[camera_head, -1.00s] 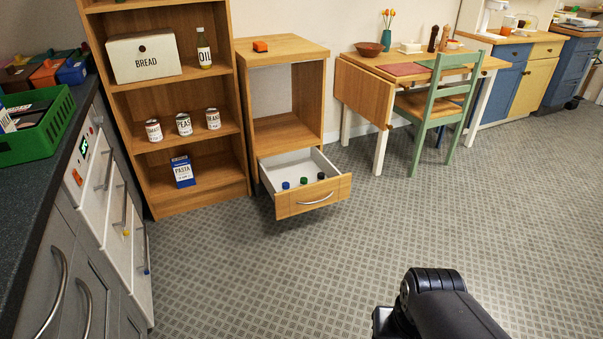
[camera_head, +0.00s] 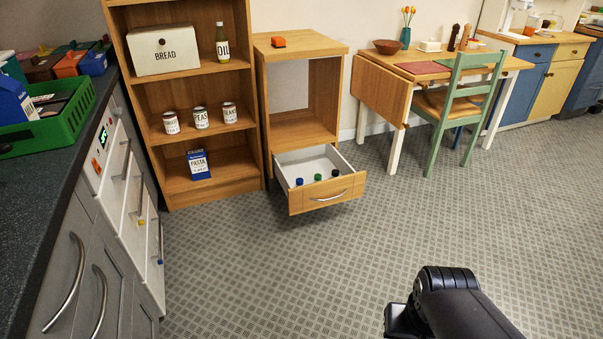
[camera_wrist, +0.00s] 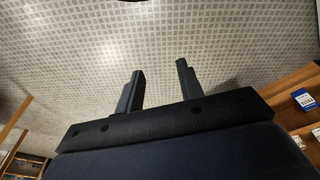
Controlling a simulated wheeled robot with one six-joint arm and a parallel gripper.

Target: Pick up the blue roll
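A small blue roll (camera_head: 299,181) lies in the open drawer (camera_head: 322,196) of the wooden cabinet, in the head view. A green roll (camera_head: 318,177) and a dark roll (camera_head: 335,172) lie to its right in the same drawer. My gripper (camera_wrist: 158,82) shows in the wrist view with its two fingers apart and nothing between them, over the patterned floor. In the head view only my dark arm shows at the lower right, well away from the drawer. The blue roll is not seen in the wrist view.
A wooden shelf (camera_head: 185,94) with cans and boxes stands left of the cabinet. A grey counter (camera_head: 60,170) runs along the left side. A drop-leaf table (camera_head: 384,92) and a green chair (camera_head: 447,105) stand at the right. The floor (camera_head: 300,270) before the drawer is clear.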

